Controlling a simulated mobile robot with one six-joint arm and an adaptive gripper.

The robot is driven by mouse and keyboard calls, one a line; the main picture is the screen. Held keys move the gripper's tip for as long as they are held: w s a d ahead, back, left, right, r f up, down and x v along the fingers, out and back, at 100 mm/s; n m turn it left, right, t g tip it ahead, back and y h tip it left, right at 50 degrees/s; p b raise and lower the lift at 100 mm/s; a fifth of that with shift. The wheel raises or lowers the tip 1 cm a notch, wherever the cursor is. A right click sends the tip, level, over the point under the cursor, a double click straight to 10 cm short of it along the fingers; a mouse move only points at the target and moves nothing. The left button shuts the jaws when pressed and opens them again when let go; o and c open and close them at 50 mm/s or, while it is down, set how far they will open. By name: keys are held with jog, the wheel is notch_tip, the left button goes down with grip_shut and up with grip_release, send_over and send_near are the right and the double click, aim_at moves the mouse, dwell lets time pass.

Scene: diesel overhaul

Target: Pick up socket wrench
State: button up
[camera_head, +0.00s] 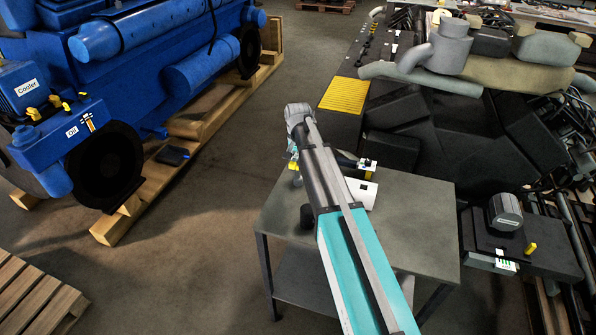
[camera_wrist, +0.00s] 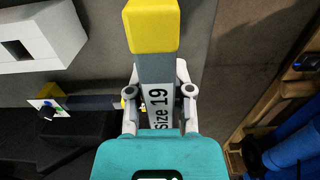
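The socket wrench (camera_wrist: 156,62) shows in the wrist view as a grey bar with a yellow block at its top end and the label "Size 19". The yellow end looks larger and nearer the camera than the rest. My gripper (camera_wrist: 158,92) has one finger on each side of the bar, at the label, and appears shut on it. The bar's lower end is hidden by my gripper's teal body. In the head view my gripper is mostly hidden behind my arm, above the left part of the table; a small yellow part (camera_head: 292,166) shows beside it.
The grey metal table (camera_head: 415,225) carries a white box (camera_head: 362,193) and a dark cylindrical tool (camera_head: 345,163), which lie close to my gripper. A blue engine (camera_head: 150,40) on wooden beams stands at the left. Dark machinery (camera_head: 430,130) stands behind the table. The table's right part is clear.

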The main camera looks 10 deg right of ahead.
grip_shut()
jog(key=shift+r, duration=0.1)
notch_tip(320, 180, up, 3)
jog(key=p, duration=0.2)
jog(key=shift+f+p, duration=0.2)
jog(key=shift+p, duration=0.2)
jog(key=s+r+p, duration=1)
jog(key=s, duration=0.4)
jog(key=shift+r, duration=0.1)
